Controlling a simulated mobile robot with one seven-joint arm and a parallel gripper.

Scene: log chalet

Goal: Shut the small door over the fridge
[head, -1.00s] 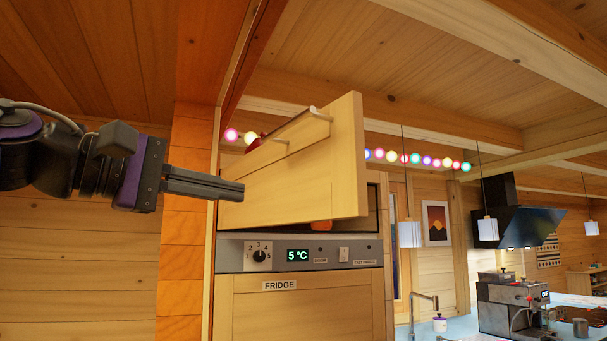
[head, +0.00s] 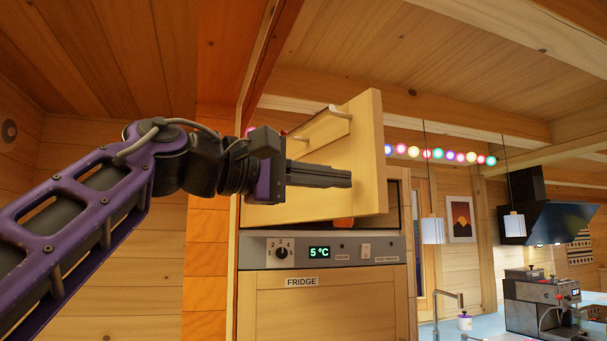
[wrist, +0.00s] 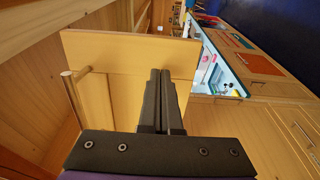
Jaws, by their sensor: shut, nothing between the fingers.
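The small wooden door (head: 368,160) over the fridge stands open, swung up and out from the cupboard, with a bar handle (head: 318,122) on its face. It also fills the middle of the wrist view (wrist: 118,52). My gripper (head: 350,178) is shut and empty, its fingers lying in front of the door's face, below the handle. In the wrist view the fingertips (wrist: 161,72) overlap the door near its right edge. I cannot tell whether they touch it. The fridge (head: 320,310) is below, its panel reading 5 °C. My arm hides the door's left part.
A wooden side wall (head: 212,250) runs along the left of the fridge. An orange object (head: 343,223) shows in the gap under the door. A counter with a coffee machine (head: 540,300) is at the right, with hanging lamps (head: 432,230) above.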

